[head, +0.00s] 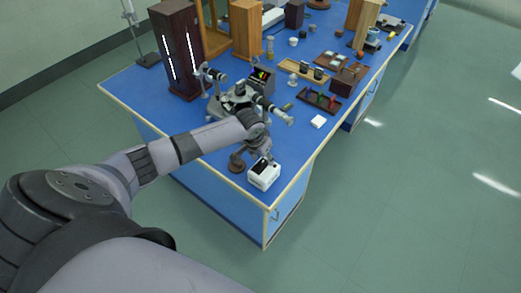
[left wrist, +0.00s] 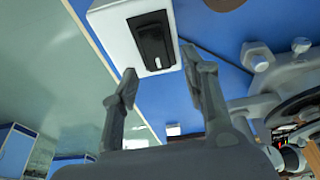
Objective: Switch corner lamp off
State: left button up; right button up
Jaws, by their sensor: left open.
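A small white box (head: 266,178) with a black switch on its top sits at the near corner of the blue bench. In the left wrist view the black rocker switch (left wrist: 152,41) is set in the box's white face (left wrist: 112,30). My left gripper (head: 263,155) is just behind and above the box, partly hidden by my arm. In the left wrist view its two fingers (left wrist: 160,64) are apart and empty, close to the switch; contact cannot be told. A tall dark wooden cabinet (head: 180,48) at the bench's left shows lit white strips. My right gripper is not in view.
A grey spectrometer (head: 238,100) stands beside my left forearm. A round brown base (head: 237,163) is left of the box. A rack with coloured items (head: 318,99) and a white block (head: 318,121) lie to the right. Bare floor borders the bench edge.

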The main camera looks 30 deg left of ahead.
aim_at(257, 168)
pick_arm(q)
jog(key=v, duration=1.1)
jog(key=shift+r, duration=0.1)
